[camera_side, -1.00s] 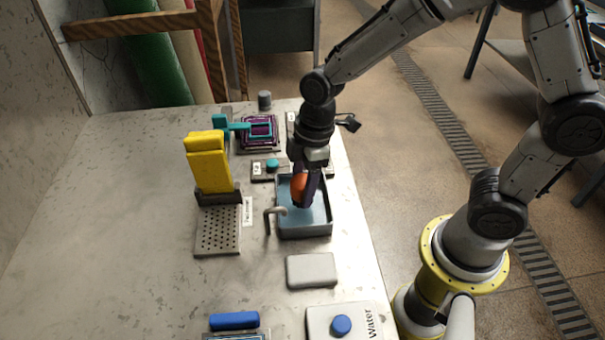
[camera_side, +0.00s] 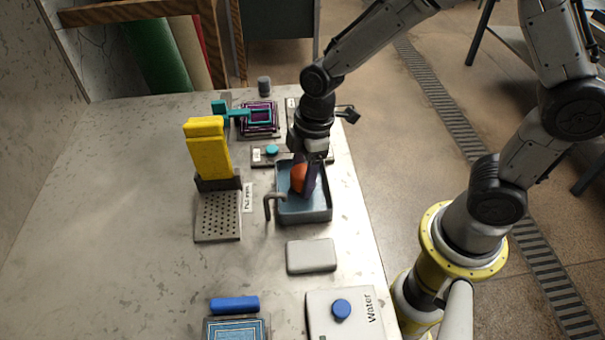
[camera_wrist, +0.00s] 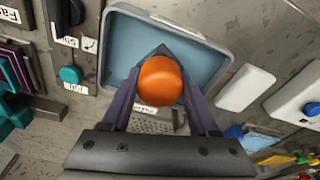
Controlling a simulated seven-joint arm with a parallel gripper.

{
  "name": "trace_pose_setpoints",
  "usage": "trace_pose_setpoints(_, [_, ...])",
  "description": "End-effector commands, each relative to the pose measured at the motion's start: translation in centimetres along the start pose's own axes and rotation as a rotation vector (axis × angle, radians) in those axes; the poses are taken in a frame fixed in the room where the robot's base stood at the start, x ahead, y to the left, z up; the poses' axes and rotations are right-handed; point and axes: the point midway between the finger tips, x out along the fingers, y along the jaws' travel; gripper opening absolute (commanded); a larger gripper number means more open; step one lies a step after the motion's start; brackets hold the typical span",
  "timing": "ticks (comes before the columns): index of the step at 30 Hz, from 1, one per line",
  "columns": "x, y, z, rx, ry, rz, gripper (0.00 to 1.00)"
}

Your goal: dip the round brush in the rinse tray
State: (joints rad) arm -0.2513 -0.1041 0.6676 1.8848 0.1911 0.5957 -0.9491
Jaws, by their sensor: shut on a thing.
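The round brush (camera_side: 299,178) shows as an orange rounded knob. My gripper (camera_side: 306,180) is shut on it, with a dark purple finger on each side. In the wrist view the orange knob (camera_wrist: 160,80) sits between the two fingers (camera_wrist: 158,95). The rinse tray (camera_side: 304,217) is a grey-blue rectangular basin with a blue inside, and its wall also shows in the wrist view (camera_wrist: 215,42). The brush is over or inside the tray, within its walls. The brush's underside is hidden, so I cannot tell whether it touches the tray's floor.
A yellow block (camera_side: 208,150) stands upright behind a perforated plate (camera_side: 218,218). A pale slab (camera_side: 311,257) lies in front of the tray, and a white Water box (camera_side: 340,315) is nearer. The table's left side is clear.

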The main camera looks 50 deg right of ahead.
Motion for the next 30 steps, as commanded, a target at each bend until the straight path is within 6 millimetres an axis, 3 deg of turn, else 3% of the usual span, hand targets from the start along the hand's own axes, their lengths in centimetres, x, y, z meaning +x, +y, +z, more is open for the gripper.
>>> trace_pose_setpoints(30, [1.04, 0.00, 0.15, 0.000, 0.000, 0.000, 0.12])
